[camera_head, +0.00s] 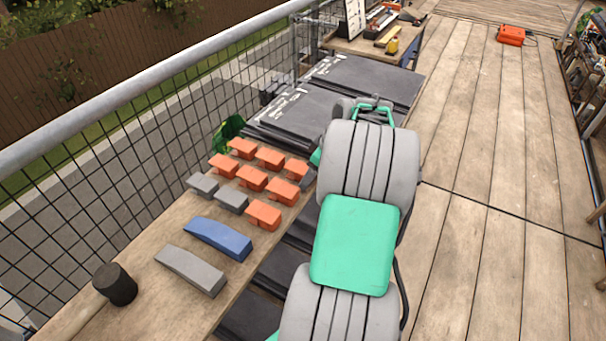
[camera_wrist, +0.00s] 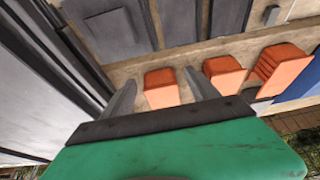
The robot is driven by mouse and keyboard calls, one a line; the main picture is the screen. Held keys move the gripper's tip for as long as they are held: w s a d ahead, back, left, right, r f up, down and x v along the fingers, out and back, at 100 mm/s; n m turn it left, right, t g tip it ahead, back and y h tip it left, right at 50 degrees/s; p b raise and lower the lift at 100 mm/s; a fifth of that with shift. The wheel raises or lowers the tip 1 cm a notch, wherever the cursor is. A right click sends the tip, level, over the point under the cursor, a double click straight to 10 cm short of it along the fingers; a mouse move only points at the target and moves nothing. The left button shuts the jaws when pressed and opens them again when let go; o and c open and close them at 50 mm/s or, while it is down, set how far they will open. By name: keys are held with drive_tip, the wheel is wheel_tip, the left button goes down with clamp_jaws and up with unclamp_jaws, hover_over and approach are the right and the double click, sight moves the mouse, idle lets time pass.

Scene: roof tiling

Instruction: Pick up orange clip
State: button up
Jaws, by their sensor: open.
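Several orange clips lie in rows on a wooden bench (camera_head: 135,258) in the head view, among them one at the near right (camera_head: 263,214) and one behind it (camera_head: 282,190). In the wrist view, my gripper (camera_wrist: 160,79) is open, with its two grey fingers spread. One orange clip (camera_wrist: 161,88) shows between the fingers in the picture; I see no contact with it. In the head view my arm hides most of the gripper.
Two grey clips (camera_head: 232,200), a blue curved piece (camera_head: 218,238), a grey curved piece (camera_head: 190,270) and a black cylinder (camera_head: 115,284) share the bench. Dark tiles (camera_head: 360,80) lie beyond. A wire-mesh railing (camera_head: 170,110) runs along the left. The deck (camera_head: 490,130) at right is mostly clear.

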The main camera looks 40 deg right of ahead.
drive_tip(key=shift+f, duration=0.1)
drive_tip(key=shift+c, duration=0.3)
clamp_jaws()
idle(0.4)
